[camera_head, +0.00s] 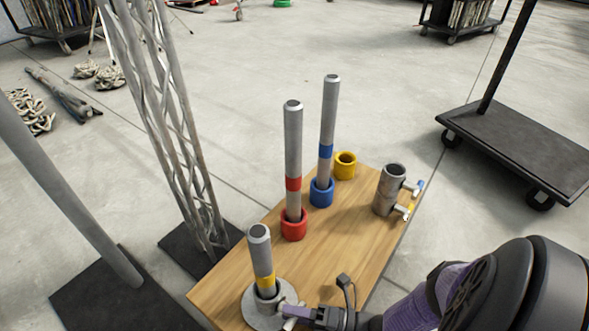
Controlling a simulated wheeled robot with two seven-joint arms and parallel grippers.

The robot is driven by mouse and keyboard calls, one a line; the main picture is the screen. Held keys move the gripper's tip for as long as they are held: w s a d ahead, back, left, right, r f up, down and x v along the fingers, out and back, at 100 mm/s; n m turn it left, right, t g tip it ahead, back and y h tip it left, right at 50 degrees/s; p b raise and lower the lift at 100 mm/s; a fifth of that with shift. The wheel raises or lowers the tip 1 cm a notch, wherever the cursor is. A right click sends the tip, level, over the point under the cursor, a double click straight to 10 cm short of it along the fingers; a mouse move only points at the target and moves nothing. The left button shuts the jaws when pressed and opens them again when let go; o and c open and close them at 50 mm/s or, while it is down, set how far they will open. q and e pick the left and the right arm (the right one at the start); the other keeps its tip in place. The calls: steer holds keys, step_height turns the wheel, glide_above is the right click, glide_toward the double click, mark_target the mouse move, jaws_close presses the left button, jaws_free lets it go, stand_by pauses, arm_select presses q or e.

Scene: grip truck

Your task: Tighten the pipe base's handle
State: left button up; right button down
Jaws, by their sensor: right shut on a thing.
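The pipe base (258,311) is a round grey metal foot on the near end of the wooden board. A grey pipe (260,248) with a yellow band stands upright in its collar. My right gripper (292,312) comes in from the lower right and is shut on the base's handle (289,324), at the right side of the collar. The fingers cover most of the handle. My left gripper is not in view.
On the wooden board (232,284) stand a red-banded pipe (293,150) in a red ring, a blue-banded pipe (329,115) in a blue ring, an empty yellow ring (345,165) and a metal coupler (389,190). A truss (160,110) rises at left; a cart (520,150) stands right.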

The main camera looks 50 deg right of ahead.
stand_by(0.5)
steer(key=shift+c, duration=2.2)
jaws_free()
steer(key=v, duration=1)
